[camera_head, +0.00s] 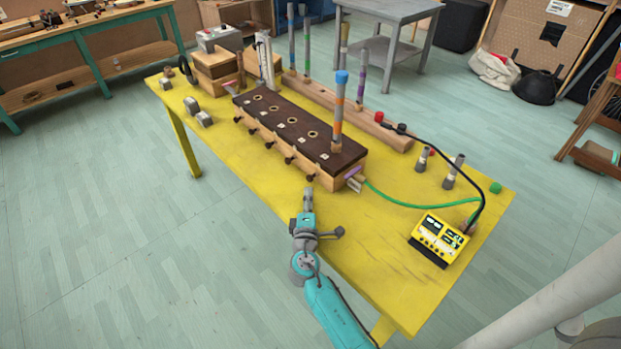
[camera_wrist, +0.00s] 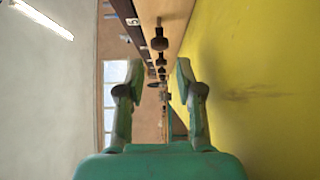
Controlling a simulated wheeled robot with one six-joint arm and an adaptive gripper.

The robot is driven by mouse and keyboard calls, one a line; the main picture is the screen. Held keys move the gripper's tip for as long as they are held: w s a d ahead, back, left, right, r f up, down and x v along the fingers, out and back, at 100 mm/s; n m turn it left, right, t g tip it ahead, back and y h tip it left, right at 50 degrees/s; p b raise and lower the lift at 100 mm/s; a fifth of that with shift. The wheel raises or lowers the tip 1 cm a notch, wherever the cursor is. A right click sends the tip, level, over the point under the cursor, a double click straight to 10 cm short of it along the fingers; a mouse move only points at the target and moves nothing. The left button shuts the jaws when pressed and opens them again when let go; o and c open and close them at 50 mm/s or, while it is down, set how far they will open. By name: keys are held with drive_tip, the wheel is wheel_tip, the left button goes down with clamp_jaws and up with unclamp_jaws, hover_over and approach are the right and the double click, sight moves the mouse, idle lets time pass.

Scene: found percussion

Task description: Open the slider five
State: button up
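A long wooden box (camera_head: 336,163) with a dark top stands on the yellow table. Several dark slider knobs stick out in a row along its front side. The nearest knob (camera_head: 310,177) is at the end by my gripper, and the wrist view also shows a near knob (camera_wrist: 160,42). I cannot read a number that marks slider five. My gripper (camera_head: 309,191) is close in front of that end knob. In the wrist view my gripper (camera_wrist: 157,76) is open, with nothing between its fingers. The near knob shows beyond the fingertips and above the gap's middle.
A tube with orange bands (camera_head: 338,115) stands upright on the box's near end. A green cable (camera_head: 405,199) leads across the yellow table (camera_head: 375,262) towards a yellow device (camera_head: 439,238). Grey tubes (camera_head: 453,172) stand at the right. The table's front-left edge is clear.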

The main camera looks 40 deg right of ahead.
sight(309, 181)
drive_tip(key=x, duration=0.8)
drive_tip(key=shift+w+d, duration=0.15)
drive_tip(key=shift+d, duration=0.05)
clamp_jaws()
